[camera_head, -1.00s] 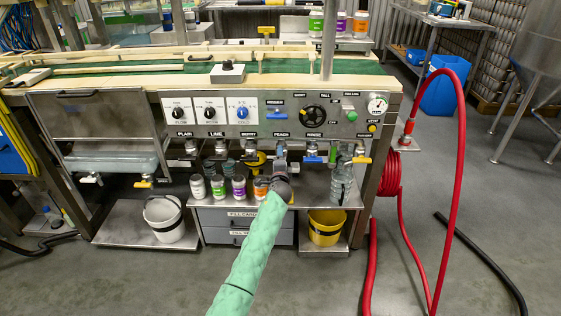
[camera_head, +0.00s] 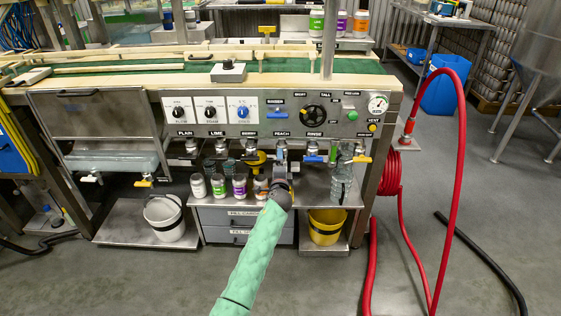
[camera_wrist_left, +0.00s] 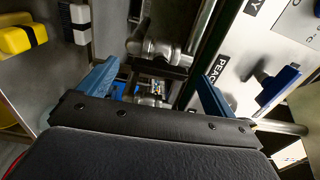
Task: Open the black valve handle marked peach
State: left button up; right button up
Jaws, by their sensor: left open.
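The PEACH label (camera_head: 281,134) is on the steel filler panel, above a row of valves. My left gripper (camera_head: 281,152), on the green-sleeved arm, is at the peach valve just below that label and hides most of it. In the left wrist view, the blue fingers of my left gripper (camera_wrist_left: 160,82) are spread apart. A metal pipe fitting (camera_wrist_left: 155,45) shows beyond and between them, with dark parts in the gap. The PEACH label (camera_wrist_left: 222,75) is close to the right finger. My right gripper is not in view.
A blue-handled valve (camera_head: 313,158) and a clear bottle (camera_head: 342,180) stand right of the gripper. Several small bottles (camera_head: 239,186) stand on the shelf to its left. A blue knob (camera_wrist_left: 280,84) and a yellow-and-black handle (camera_wrist_left: 22,37) flank it in the wrist view.

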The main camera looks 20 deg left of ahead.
pick_arm(q)
jog(key=shift+v, duration=1.9)
jog(key=shift+n, duration=0.3)
